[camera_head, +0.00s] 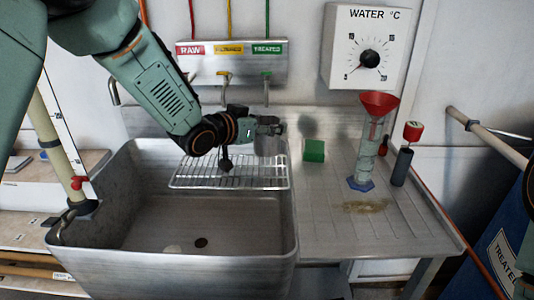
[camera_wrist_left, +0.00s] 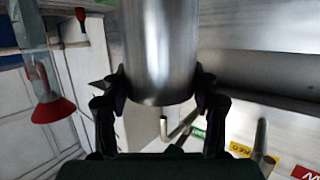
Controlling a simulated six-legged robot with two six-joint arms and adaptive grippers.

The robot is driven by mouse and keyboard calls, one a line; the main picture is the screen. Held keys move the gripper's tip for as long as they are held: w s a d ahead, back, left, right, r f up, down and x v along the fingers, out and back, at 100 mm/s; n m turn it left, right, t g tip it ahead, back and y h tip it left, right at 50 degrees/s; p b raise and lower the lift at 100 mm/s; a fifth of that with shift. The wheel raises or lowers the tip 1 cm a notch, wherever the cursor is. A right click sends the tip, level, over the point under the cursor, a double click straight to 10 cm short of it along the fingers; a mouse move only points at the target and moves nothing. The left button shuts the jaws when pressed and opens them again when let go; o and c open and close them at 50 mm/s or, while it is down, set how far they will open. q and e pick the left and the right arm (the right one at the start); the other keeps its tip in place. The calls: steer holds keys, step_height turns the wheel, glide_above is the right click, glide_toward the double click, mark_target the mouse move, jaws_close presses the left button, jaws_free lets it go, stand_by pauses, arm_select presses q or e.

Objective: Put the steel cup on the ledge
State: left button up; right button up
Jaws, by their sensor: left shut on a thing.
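The steel cup (camera_wrist_left: 160,50) is a plain shiny cylinder between the two fingers of my left gripper (camera_wrist_left: 160,95) in the left wrist view. The fingers press on its sides, and its far end runs out of the picture. In the head view my left gripper (camera_head: 272,126) is over the back right of the sink, with the cup (camera_head: 269,146) small and grey at its tip. The steel ledge (camera_head: 330,118) runs along the wall behind the sink and drainboard. I cannot tell whether the cup touches anything below. My right gripper is not in view.
A wire rack (camera_head: 205,180) spans the back of the sink (camera_head: 190,268). A green block (camera_head: 314,151), a cylinder with a red funnel (camera_head: 379,104) and a dark cylinder (camera_head: 401,168) stand on the drainboard (camera_head: 330,225). Taps (camera_head: 224,85) hang above the sink.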

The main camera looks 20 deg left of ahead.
mark_target(258, 146)
arm_select(q)
steer(key=f, duration=0.2)
steer(key=shift+w+a+f, duration=0.2)
steer(key=shift+w+f, duration=0.1)
steer(key=shift+w, duration=0.1)
steer(key=shift+s+d+f+b, duration=0.1)
steer(key=shift+s+f+b, duration=0.25)
steer(key=shift+f, duration=0.1)
step_height(258, 146, down, 2)
steer(key=shift+s+d+b, duration=0.1)
steer(key=shift+b, duration=0.2)
steer(key=shift+w+f, duration=0.3)
steer(key=shift+w, duration=0.1)
steer(key=o, duration=0.8)
steer(key=shift+c, duration=0.2)
steer(key=o, duration=0.4)
steer(key=shift+s+r, duration=0.25)
steer(key=shift+s, duration=0.15)
steer(key=shift+o, duration=0.2)
steer(key=shift+w+f, duration=0.2)
steer(key=shift+w, duration=0.1)
steer(key=shift+s+a+r, duration=0.25)
steer(key=shift+s, duration=0.15)
steer(key=p+v, duration=0.2)
steer(key=v, duration=0.9)
steer(key=shift+s+p, duration=0.15)
steer(key=shift+p, duration=0.2)
